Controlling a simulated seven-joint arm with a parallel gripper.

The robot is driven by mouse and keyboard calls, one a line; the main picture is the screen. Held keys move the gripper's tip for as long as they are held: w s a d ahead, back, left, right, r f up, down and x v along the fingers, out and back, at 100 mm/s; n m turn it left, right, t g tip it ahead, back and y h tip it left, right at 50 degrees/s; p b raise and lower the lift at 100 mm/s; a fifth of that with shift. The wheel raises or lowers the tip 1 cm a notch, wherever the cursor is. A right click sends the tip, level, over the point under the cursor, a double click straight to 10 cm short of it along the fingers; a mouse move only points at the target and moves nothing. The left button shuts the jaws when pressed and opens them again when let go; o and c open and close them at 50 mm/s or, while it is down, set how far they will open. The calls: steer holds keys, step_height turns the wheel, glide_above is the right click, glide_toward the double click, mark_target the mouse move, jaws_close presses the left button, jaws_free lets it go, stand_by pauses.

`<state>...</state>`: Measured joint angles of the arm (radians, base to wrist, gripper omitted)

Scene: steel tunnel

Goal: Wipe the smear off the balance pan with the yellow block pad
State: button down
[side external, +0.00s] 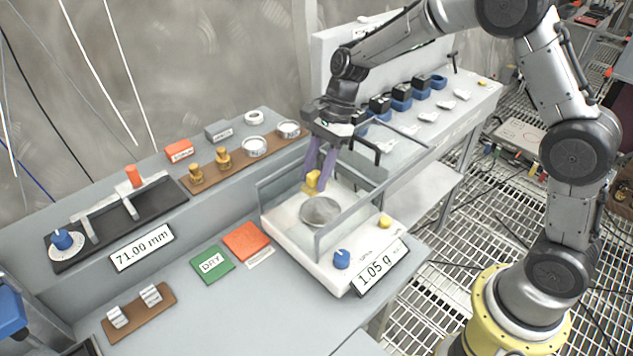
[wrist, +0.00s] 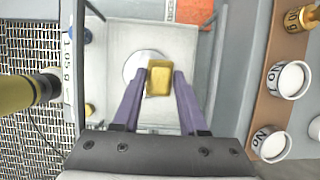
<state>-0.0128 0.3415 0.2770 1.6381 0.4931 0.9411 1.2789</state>
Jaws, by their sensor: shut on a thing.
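The balance pan (side external: 320,210) is a round grey metal disc inside the glass-walled balance. In the wrist view the pan (wrist: 134,66) shows partly behind the yellow block pad. My gripper (side external: 315,178) has purple fingers and is shut on the yellow block pad (side external: 311,183), held just behind the pan in the side view. In the wrist view the yellow block pad (wrist: 159,78) sits between the two fingertips and overlaps the pan's edge. I cannot tell if it touches the pan. No smear can be made out on the visible part of the pan.
Glass walls (side external: 340,234) stand around the pan, close to my fingers. The balance display (side external: 378,267) reads 1.05 g. A green DRY pad (side external: 213,264) and an orange pad (side external: 247,241) lie to the left. A brown shelf with brass weights (side external: 223,160) and tins stands behind.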

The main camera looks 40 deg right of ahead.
steer(key=shift+r, duration=1.6)
